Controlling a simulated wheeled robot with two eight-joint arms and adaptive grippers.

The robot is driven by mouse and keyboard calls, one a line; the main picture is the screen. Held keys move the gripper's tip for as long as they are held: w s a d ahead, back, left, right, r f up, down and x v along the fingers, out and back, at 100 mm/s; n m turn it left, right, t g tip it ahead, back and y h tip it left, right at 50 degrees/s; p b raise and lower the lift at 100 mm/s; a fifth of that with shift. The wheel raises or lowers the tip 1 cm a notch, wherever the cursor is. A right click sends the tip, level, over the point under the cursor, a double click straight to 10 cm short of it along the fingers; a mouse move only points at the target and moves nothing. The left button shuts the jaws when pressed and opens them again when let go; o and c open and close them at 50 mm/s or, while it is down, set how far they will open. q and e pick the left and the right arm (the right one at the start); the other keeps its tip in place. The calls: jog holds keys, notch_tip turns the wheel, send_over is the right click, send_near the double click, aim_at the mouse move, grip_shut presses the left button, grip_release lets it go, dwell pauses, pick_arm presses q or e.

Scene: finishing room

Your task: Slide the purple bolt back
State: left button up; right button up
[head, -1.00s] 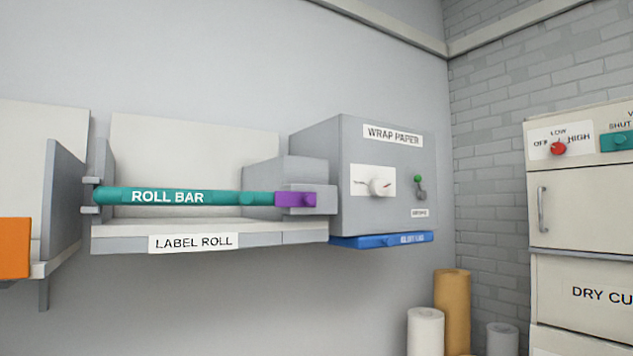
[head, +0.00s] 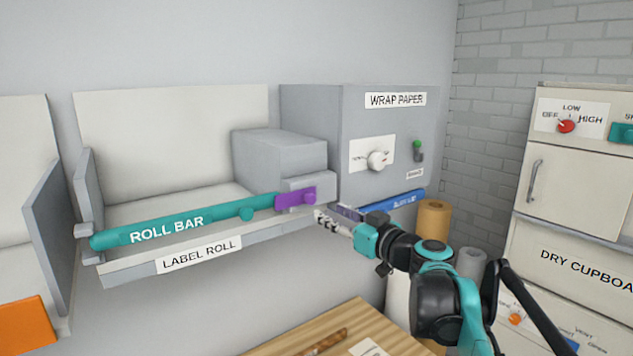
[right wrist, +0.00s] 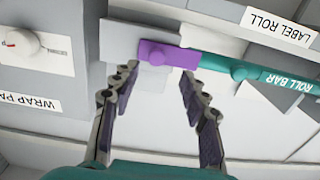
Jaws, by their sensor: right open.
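The purple bolt (head: 296,198), with a small round knob, lies in a grey block at the right end of the teal roll bar (head: 180,226). In the right wrist view the purple bolt (right wrist: 178,54) meets the end of the roll bar (right wrist: 245,71). My right gripper (head: 328,212) is just right of and below the bolt in the head view. In the right wrist view my right gripper (right wrist: 158,76) is open and empty, its fingertips spread either side of the knob's line and apparently short of it. My left gripper is not in view.
The label roll shelf (head: 120,272) runs under the bar. The wrap paper box (head: 395,130), with a dial and green-topped switch, stands right of the bolt, a blue bar (head: 392,202) at its lower edge. A wooden table (head: 345,318) is below. A cupboard (head: 580,180) stands at right.

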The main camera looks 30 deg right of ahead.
aim_at(313, 199)
jog(key=w, duration=0.5)
jog(key=w+p, duration=0.1)
jog(key=w, duration=0.1)
jog(key=shift+w+a+r, duration=0.1)
jog(key=shift+w+r, duration=0.2)
jog(key=shift+r, duration=0.05)
jog(key=shift+c, duration=0.3)
grip_shut()
